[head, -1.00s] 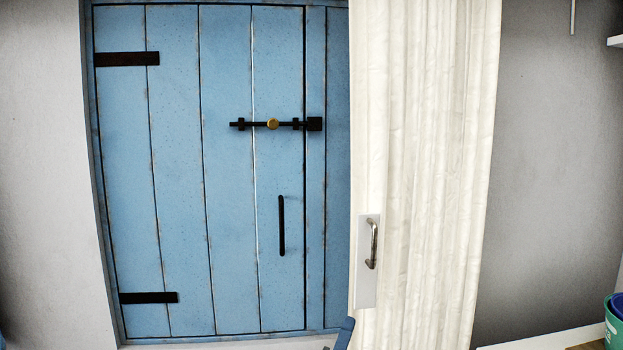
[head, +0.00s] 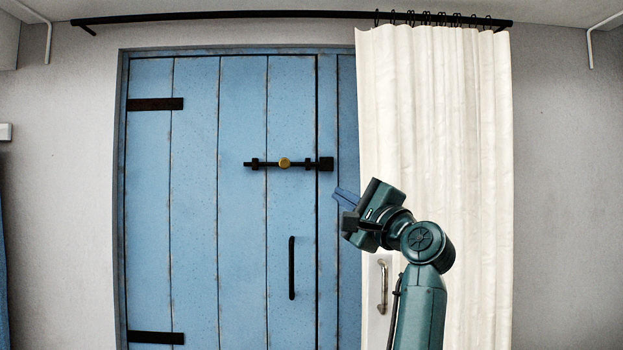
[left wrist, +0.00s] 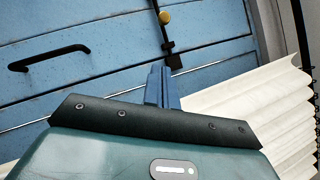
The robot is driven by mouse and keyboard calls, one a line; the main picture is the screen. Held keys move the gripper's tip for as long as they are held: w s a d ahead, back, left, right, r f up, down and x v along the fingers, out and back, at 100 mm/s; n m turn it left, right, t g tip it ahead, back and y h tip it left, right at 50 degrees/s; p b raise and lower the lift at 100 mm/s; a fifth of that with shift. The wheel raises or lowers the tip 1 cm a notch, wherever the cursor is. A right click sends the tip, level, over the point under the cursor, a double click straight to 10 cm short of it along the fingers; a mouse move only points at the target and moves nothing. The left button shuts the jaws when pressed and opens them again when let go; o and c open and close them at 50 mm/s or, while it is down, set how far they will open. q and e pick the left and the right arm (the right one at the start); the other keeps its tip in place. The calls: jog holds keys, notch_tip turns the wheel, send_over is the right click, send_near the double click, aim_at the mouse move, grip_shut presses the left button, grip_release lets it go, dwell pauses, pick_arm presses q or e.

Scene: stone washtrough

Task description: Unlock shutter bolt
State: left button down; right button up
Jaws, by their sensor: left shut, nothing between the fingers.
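The black shutter bolt (head: 268,164) lies level across the blue shutter (head: 240,250), with a round brass knob (head: 284,162) on its bar. Its right end reaches the black keeper block (head: 326,164) at the shutter's right edge. My left gripper (head: 344,196) is shut and empty, its blue fingers below and right of the keeper, apart from the bolt in the picture. In the left wrist view its fingers (left wrist: 161,86) point toward the keeper (left wrist: 173,60), with the knob (left wrist: 164,18) beyond. My right gripper is not in view.
A cream curtain (head: 450,120) hangs from a black rod (head: 240,16) right of the shutter, behind my left arm. A metal handle (head: 382,286) on a pale plate is at its lower left. A black pull handle (head: 292,268) is on the shutter below the bolt.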

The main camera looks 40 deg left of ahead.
pick_arm(q)
jog(key=shift+r, duration=0.15)
jog(key=p, duration=0.3)
send_near(299, 172)
jog(key=a+r, duration=0.1)
jog(key=r, duration=0.1)
jog(key=a, duration=0.1)
jog(key=s+a, duration=0.1)
jog(key=a+r, duration=0.1)
jog(key=a, duration=0.1)
jog(key=shift+s, duration=0.35)
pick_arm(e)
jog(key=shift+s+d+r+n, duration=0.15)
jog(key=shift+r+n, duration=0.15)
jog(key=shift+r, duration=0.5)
